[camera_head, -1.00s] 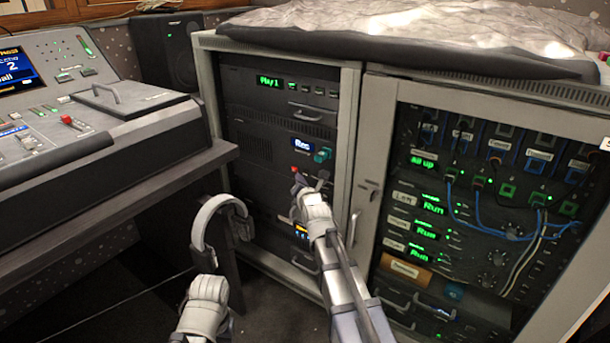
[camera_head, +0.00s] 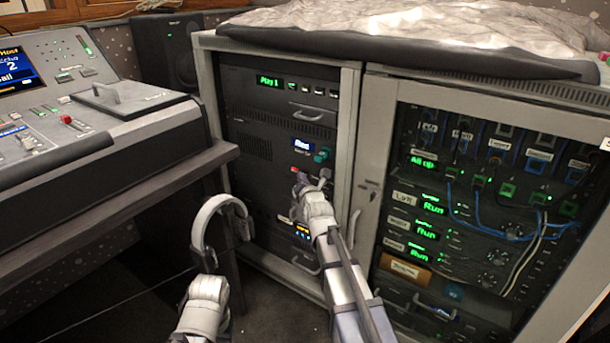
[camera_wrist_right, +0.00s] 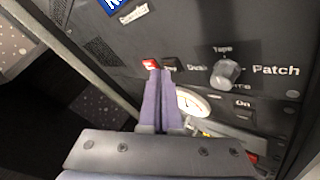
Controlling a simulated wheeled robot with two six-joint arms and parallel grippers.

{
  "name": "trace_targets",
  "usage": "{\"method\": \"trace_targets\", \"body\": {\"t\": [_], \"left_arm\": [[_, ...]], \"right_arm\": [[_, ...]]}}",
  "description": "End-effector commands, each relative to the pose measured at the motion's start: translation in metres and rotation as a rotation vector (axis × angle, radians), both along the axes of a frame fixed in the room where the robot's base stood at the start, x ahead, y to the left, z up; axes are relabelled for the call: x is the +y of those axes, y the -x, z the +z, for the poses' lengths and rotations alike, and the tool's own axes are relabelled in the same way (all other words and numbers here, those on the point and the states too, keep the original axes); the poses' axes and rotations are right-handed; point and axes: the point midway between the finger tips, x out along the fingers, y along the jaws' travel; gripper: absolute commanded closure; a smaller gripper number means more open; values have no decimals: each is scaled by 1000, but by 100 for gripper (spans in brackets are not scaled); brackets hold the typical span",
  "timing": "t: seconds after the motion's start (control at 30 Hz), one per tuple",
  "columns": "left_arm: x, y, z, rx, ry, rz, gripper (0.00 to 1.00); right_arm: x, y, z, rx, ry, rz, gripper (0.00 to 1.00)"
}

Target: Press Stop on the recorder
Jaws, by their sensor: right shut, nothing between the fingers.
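The recorder (camera_head: 270,150) is a dark panel in the left rack, with a small blue display (camera_head: 301,145) whose word is too small to read surely. A red button (camera_head: 294,170) sits below it and also shows in the wrist view (camera_wrist_right: 150,64), beside a dark button (camera_wrist_right: 169,64). My right gripper (camera_head: 299,181) is shut and empty. Its fingertips (camera_wrist_right: 160,72) are at these two buttons, partly covering them; I cannot tell whether they touch. Their labels are hidden or unreadable. My left arm's end (camera_head: 208,287) is low in front of the rack; its fingers are not visible.
A knob (camera_wrist_right: 226,72) and a "Patch" label lie right of my fingertips. Grey headphones (camera_head: 215,225) hang at the desk's end. The mixing desk (camera_head: 90,120) stands left. The right rack (camera_head: 470,200) has hanging cables and a door handle near my right arm.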

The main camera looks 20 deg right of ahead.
Motion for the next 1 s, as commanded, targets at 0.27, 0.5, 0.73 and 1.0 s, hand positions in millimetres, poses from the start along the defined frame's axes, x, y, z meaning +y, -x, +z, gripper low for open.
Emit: {"method": "trace_targets", "body": {"t": [0.27,0.5,0.73,1.0], "left_arm": [[0,0,0,0,0,0,44],[0,0,0,0,0,0,44],[0,0,0,0,0,0,44],[0,0,0,0,0,0,44]], "right_arm": [[-3,-2,0,0,0,0,100],[-4,-3,0,0,-1,0,100],[-4,-3,0,0,0,0,100],[6,5,0,1,0,1,100]]}}
